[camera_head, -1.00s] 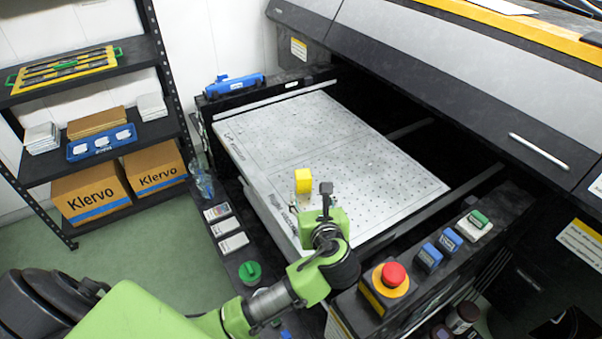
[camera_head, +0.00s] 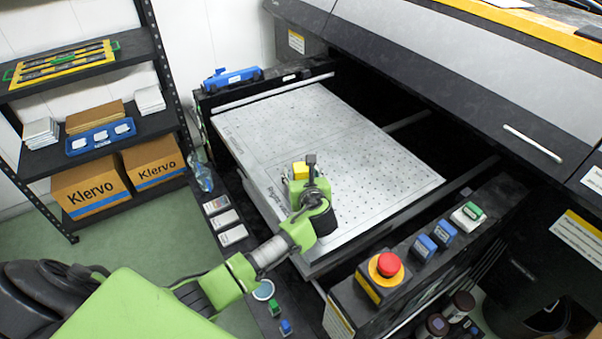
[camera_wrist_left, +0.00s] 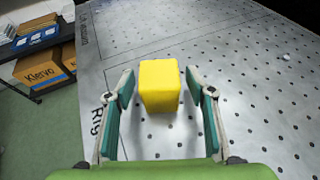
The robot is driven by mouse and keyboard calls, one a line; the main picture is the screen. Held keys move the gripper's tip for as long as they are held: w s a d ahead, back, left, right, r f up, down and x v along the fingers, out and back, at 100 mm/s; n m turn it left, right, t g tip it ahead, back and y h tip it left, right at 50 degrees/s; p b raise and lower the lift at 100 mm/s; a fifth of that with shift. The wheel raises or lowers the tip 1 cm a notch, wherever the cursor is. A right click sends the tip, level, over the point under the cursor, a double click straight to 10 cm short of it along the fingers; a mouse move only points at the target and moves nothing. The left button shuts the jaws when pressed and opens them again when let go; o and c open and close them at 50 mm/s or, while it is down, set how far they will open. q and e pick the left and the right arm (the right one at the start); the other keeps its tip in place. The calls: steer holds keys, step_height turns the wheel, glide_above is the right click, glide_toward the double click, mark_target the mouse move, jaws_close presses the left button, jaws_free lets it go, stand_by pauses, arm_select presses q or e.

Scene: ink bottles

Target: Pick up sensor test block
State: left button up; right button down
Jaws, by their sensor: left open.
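A yellow block (camera_wrist_left: 159,85), which fits the sensor test block, stands on the perforated grey plate (camera_head: 350,150) near its front left edge. In the head view the block (camera_head: 300,171) is partly hidden behind my left wrist. My left gripper (camera_wrist_left: 163,95) is open, with one teal-padded finger on each side of the block. In the left wrist view there is a gap between each finger and the block, and the block stands at the far end of the fingers. In the head view my left gripper's fingers are mostly hidden by the wrist. My right gripper is not in view.
A red emergency button (camera_head: 389,264) on a yellow base and blue switches (camera_head: 425,248) sit on the machine's front rail. A blue tool (camera_head: 232,77) lies on the far left rail. A shelf with boxes (camera_head: 90,186) stands at left. The plate beyond the block is clear.

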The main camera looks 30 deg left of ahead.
arm_select(q)
steer(key=c, duration=1.3)
steer(key=shift+r, duration=0.2)
